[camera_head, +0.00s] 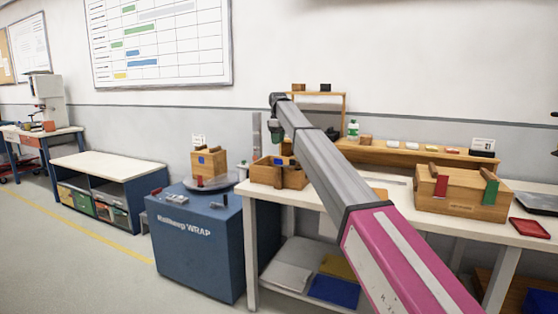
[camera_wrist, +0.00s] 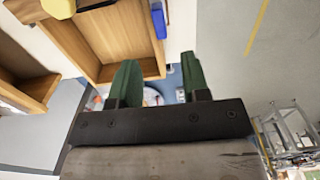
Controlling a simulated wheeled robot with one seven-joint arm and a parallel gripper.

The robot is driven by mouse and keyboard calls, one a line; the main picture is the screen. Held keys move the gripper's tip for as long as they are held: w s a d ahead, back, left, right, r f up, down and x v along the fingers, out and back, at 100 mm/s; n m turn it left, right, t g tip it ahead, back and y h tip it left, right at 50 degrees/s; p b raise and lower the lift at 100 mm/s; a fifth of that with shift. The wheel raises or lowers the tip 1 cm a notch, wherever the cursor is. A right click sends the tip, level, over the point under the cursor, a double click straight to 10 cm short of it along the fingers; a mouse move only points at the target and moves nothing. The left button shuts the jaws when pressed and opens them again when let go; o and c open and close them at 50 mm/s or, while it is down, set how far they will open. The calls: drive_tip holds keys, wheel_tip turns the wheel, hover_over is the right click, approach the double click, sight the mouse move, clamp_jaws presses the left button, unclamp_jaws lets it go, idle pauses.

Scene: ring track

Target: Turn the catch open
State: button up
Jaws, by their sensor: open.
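My gripper (camera_wrist: 160,82) is open, with two green fingers apart and nothing between them. In the head view my gripper (camera_head: 276,145) hangs at the end of the arm, above the open wooden box at the bench's left end. A wooden box (camera_head: 463,204) on the right of the bench has a red piece (camera_head: 441,186) and a green piece (camera_head: 491,192) on its front. Another wooden box (camera_head: 206,166) stands on a round plate (camera_head: 222,184) on the blue cabinet, with a small red part (camera_head: 200,182) before it. I cannot tell which part is the catch.
The open wooden box (camera_head: 265,172) sits on the white bench (camera_head: 335,200); an open wooden box (camera_wrist: 112,38) lies close beyond my fingers in the wrist view. The blue cabinet (camera_head: 195,240) adjoins the bench. A wooden shelf (camera_head: 400,157) and bottle (camera_head: 353,130) stand behind. Floor at left is clear.

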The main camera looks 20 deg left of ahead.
sight(278, 159)
wheel_tip(278, 159, down, 10)
idle(0.4)
clamp_jaws()
